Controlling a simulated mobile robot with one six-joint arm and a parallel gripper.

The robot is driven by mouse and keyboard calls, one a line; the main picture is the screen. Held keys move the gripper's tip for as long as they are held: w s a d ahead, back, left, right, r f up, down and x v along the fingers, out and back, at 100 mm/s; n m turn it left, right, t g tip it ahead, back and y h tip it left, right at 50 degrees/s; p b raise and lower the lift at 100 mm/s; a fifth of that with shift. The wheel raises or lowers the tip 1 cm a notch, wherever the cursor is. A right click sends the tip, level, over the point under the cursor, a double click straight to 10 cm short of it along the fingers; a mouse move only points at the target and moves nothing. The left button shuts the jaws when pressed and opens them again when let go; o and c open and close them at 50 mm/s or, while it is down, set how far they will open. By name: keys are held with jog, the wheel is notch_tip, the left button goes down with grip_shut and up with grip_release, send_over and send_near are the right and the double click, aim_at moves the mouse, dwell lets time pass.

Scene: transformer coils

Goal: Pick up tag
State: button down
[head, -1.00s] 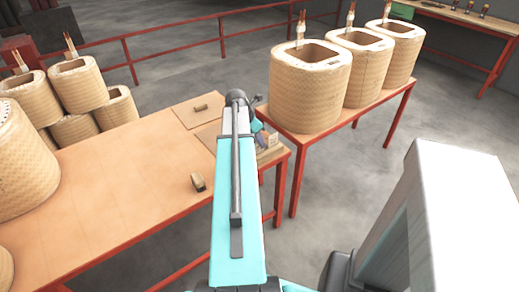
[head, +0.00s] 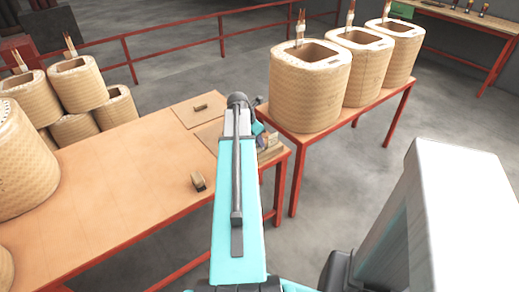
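No tag can be made out for certain in the head view. Small pale and dark items (head: 272,143) lie at the right end of the wooden work table (head: 110,200), and a tag could be among them. My arm reaches over this end of the table. The far end of my arm, with my gripper (head: 260,132), is small and mostly hidden behind my own arm link, close to these items. Its fingers are not clear, so I cannot tell whether it is open or touching anything.
A small brown and dark block (head: 198,181) and a small dark-handled piece (head: 200,107) lie on the table. Woven coils (head: 309,90) stand on a red-legged table at the back right. More coils (head: 78,85) are stacked at the left. A red railing (head: 170,50) runs behind.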

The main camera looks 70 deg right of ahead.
dwell(0.4)
jog(key=shift+r, duration=1.85)
jog(key=s+a+b, duration=0.6)
jog(key=a+b, duration=0.4)
jog(key=a, duration=0.2)
jog(key=shift+a+r, duration=0.15)
jog(key=shift+r, duration=0.15)
jog(key=a+b, duration=0.1)
jog(key=b, duration=0.4)
jog(key=shift+s+r, duration=0.1)
jog(key=shift+s, duration=0.1)
jog(key=shift+s+a+b, duration=0.15)
jog(key=shift+a+b, duration=0.2)
jog(key=shift+b, duration=0.75)
jog(key=shift+s+a+r+b, duration=0.1)
jog(key=shift+a+r+b, duration=0.15)
jog(key=shift+b, duration=0.25)
